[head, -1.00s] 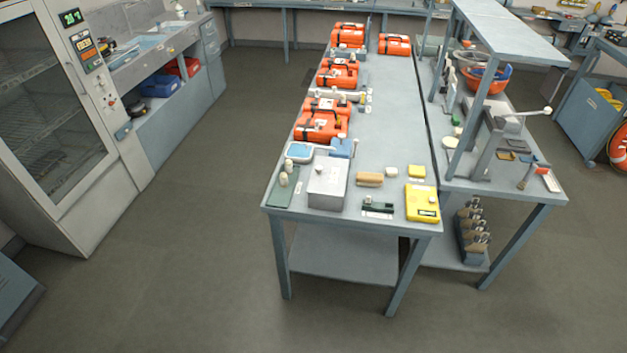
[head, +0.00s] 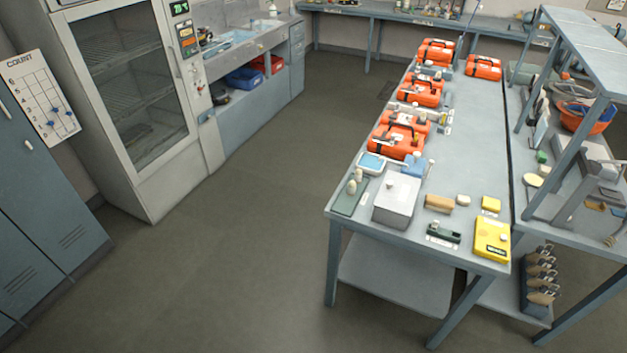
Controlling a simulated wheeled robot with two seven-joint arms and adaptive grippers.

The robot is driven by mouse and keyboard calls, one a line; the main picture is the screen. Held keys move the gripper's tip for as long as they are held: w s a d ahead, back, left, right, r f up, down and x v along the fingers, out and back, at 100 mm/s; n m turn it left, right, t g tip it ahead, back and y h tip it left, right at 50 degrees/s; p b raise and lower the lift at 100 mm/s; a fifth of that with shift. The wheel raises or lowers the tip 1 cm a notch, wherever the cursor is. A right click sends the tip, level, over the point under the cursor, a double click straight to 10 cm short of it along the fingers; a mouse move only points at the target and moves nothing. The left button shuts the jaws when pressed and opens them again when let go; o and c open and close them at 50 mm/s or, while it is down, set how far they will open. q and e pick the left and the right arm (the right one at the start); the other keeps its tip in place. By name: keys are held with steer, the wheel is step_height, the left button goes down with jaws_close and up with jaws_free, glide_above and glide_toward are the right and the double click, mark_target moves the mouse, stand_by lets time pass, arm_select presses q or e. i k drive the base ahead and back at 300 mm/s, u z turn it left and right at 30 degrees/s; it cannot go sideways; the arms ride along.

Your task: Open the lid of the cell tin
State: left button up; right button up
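A grey metal box with a small pale knob on top (head: 396,202), which looks like the cell tin, stands near the front left corner of the workbench (head: 467,150). Its lid appears shut. Neither of my grippers is in the head view.
Beside the box are a green mat (head: 350,197) with pale pieces, a blue-topped tray (head: 372,163), a tan block (head: 438,203), a dark green holder (head: 443,233) and a yellow device (head: 492,240). Orange cases (head: 397,142) stand farther back. The floor (head: 230,260) left of the bench is clear.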

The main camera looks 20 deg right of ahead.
mark_target(398, 193)
steer(key=u, duration=0.4)
steer(key=i, duration=1.3)
steer(key=z, duration=0.55)
